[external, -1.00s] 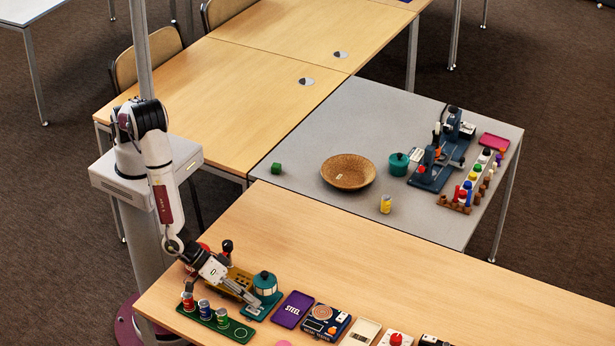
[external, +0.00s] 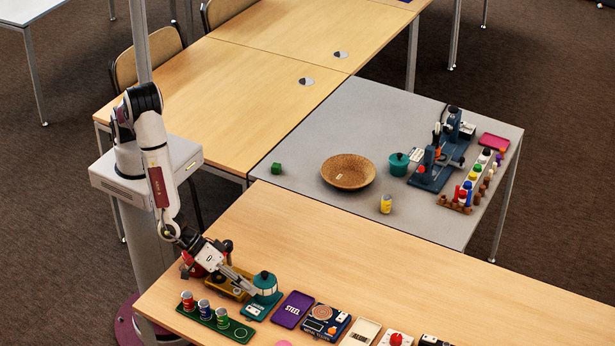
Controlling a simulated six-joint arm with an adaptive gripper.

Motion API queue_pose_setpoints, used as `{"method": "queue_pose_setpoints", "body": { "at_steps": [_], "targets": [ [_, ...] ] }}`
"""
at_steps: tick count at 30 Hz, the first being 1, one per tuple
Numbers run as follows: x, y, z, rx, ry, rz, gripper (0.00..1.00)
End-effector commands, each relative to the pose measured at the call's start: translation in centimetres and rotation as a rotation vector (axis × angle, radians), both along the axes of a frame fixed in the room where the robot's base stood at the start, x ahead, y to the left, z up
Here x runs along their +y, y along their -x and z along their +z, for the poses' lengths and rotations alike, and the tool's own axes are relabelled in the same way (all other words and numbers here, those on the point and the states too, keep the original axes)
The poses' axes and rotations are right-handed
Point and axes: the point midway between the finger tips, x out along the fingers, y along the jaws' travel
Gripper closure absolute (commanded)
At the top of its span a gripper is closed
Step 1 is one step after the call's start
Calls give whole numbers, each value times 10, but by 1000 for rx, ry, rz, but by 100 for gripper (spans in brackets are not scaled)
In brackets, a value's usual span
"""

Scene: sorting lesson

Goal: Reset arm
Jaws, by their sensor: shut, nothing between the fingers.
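My gripper (external: 243,283) is shut with nothing between its fingers. It hangs low over the near wooden table, in front of a mustard-yellow device (external: 222,286) that it partly hides. Its tip is just left of a teal pot on a teal base (external: 265,284). Whether it touches anything there I cannot tell. My arm comes down from its base at the left, bent at the elbow.
A green tray (external: 222,325) with several small cans lies in front of the gripper. A purple STEEL block (external: 292,310) and a dark blue device (external: 325,321) lie to the right.

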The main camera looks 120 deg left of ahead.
Motion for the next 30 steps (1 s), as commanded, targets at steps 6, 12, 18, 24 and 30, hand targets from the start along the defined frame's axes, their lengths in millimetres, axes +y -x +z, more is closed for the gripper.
{"method": "queue_pose_setpoints", "body": {
  "at_steps": [6,12,18,24,30],
  "targets": [
    [0,0,0,0,0,0,100],
    [0,0,0,0,0,0,100],
    [0,0,3,0,2,-3,100],
    [-1,-2,19,8,18,-33,100],
    [-1,-4,51,25,43,-100,100]
  ]
}}
